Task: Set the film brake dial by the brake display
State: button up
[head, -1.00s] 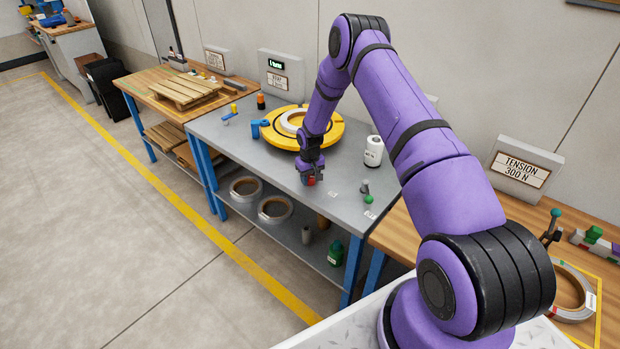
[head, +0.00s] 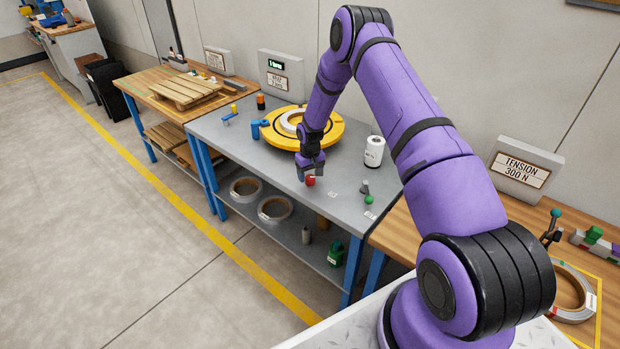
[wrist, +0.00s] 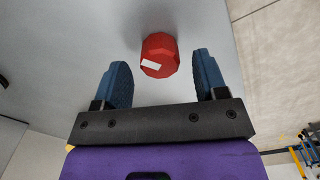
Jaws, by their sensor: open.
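The red faceted dial (head: 310,181) sits near the front edge of the grey bench top. In the wrist view the dial (wrist: 162,46) has a white mark on its face, toward the lower left. My gripper (head: 310,172) is just above the dial in the head view. In the wrist view my gripper (wrist: 162,68) is open, its blue fingers apart on either side of the dial's near end, not closed on it. A small dark display with green characters (head: 276,64) is on the wall panel behind the bench; its reading is too small to be sure of.
A yellow turntable (head: 330,140) with a pale coil is behind my gripper. A white canister (head: 374,151) and a green-knobbed lever (head: 368,198) stand to the right. A wall sign (head: 522,170) reads "TENSION 300 N". Coils lie on the lower shelf (head: 290,236).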

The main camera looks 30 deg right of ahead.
notch_tip(320, 180, up, 9)
dwell(0.3)
dwell(0.5)
notch_tip(320, 180, up, 17)
jog(key=t, duration=0.1)
send_over(310, 176)
jog(key=s+a, duration=0.3)
jog(key=s, duration=0.1)
jog(key=s+a+r, duration=0.2)
jog(key=s+r, duration=0.2)
jog(key=r, duration=0.5)
jog(key=s+a+r+t, duration=0.2)
jog(key=s+a+r, duration=0.1)
jog(key=s+r, duration=1)
jog(key=s+a+r+t, duration=0.1)
jog(key=s+r, duration=0.1)
jog(key=s, duration=1)
jog(key=s+a+r+t, duration=0.1)
jog(key=s+a+r, duration=0.1)
jog(key=s, duration=1)
jog(key=shift+s+r, duration=0.25)
jog(key=shift+r, duration=0.15)
